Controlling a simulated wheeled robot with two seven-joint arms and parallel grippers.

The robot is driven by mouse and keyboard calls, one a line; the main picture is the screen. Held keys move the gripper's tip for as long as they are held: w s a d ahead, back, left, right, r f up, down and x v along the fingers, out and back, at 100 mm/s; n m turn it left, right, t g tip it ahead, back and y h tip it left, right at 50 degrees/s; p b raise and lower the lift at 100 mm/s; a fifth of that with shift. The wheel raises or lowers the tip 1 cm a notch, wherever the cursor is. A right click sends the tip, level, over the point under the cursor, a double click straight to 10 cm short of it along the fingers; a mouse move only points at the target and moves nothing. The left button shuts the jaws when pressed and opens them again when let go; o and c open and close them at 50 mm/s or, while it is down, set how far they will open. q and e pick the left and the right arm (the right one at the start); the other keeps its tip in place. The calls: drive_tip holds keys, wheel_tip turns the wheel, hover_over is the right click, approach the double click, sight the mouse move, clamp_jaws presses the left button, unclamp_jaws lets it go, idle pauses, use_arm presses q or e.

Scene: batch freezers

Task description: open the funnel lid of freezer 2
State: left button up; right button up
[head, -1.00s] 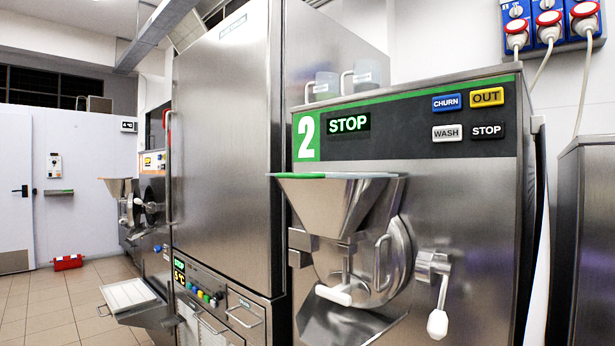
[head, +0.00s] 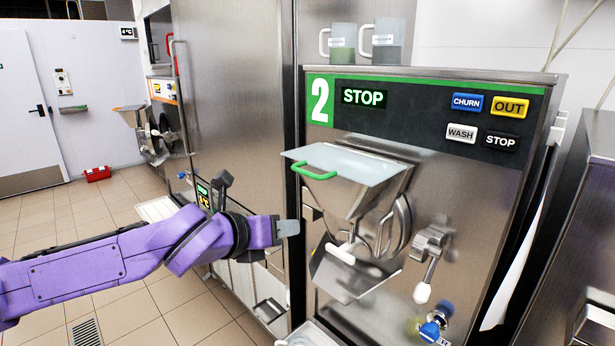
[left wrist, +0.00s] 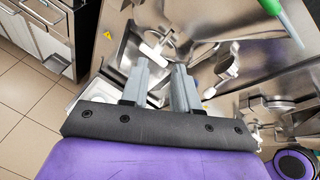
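Freezer 2 (head: 335,250) stands right of centre with a green 2 and a STOP display. Its steel funnel (head: 372,197) is covered by a flat, translucent lid (head: 365,167) that lies shut. A green handle (head: 315,174) is at the lid's front left edge. In the left wrist view the green handle (left wrist: 286,20) shows at the upper right. My left gripper (head: 287,228) is below and a little left of the handle, apart from it. In the left wrist view its two grey fingers (left wrist: 160,70) are apart with nothing between them. My right gripper is out of view.
A tall steel cabinet (head: 235,100) stands left of freezer 2. A white-handled lever (head: 430,262) sticks out right of the funnel. Another steel unit (head: 580,210) is at the right edge. Open tiled floor (head: 150,315) lies at the left.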

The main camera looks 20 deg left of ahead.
sight(304, 173)
use_arm(q)
drive_tip(key=s+a+r+n+t+h, duration=0.1)
drive_tip(key=s+a+r+n+h, duration=0.2)
drive_tip(key=r+n, duration=0.7)
drive_tip(key=shift+n, duration=0.8)
drive_tip(key=p+x, duration=0.1)
drive_tip(key=x, duration=0.2)
drive_tip(key=r+p+x, duration=0.1)
drive_tip(key=x, duration=0.3)
drive_tip(key=d+p+x, duration=0.1)
drive_tip(key=x, duration=0.2)
drive_tip(key=shift+w+d+r+p, duration=0.1)
drive_tip(key=shift+w+d+p, duration=0.05)
drive_tip(key=shift+d+p, duration=0.15)
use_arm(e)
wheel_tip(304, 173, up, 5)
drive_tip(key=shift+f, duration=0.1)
use_arm(q)
drive_tip(key=shift+a, duration=0.1)
clamp_jaws()
